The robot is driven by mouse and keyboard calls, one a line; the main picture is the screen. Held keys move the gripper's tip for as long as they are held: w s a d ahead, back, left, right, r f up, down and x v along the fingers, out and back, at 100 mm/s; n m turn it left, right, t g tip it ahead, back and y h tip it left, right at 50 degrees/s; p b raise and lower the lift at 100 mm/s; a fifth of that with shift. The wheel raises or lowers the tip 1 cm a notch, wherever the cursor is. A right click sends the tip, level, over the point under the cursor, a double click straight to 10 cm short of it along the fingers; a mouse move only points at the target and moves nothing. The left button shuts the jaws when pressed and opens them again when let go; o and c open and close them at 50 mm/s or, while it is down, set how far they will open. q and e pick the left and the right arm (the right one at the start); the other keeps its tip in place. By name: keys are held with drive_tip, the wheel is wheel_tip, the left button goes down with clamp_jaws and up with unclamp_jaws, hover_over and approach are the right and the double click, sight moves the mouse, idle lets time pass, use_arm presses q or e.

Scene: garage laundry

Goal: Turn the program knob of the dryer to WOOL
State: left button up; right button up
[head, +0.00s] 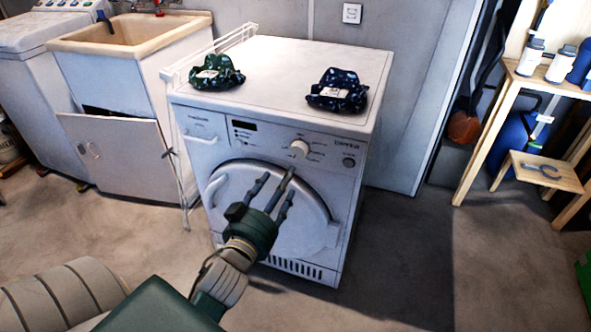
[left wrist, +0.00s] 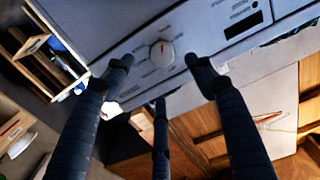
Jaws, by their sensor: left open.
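The white dryer (head: 190,120) stands in the middle of the head view. Its round program knob (head: 299,149) is on the front panel, right of the dark display (head: 243,127). In the left wrist view the knob (left wrist: 162,53) has a small reddish mark, with labels around it too small to read. My left gripper (head: 272,187) is open and empty in front of the dryer door, its fingers pointing up towards the panel. In the left wrist view the knob shows between the fingertips of this gripper (left wrist: 159,75), seemingly apart from them. My right gripper is not in view.
A green patterned cloth item (head: 217,73) and a dark blue one (head: 338,91) lie on the dryer top. A sink (head: 130,32) above a cabinet stands left, a wooden shelf (head: 520,80) right. The floor between dryer and shelf is clear.

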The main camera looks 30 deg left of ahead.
sight(297, 154)
use_arm(q)
drive_tip(key=x, duration=0.9)
drive_tip(key=shift+w+a+r, duration=0.1)
drive_tip(key=shift+r, duration=0.1)
drive_tip(key=shift+w+a, duration=0.15)
drive_tip(key=shift+w, duration=0.55)
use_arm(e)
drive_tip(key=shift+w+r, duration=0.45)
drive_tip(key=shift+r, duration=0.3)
use_arm(q)
drive_tip(key=shift+c, duration=0.5)
drive_tip(key=c, duration=1.1)
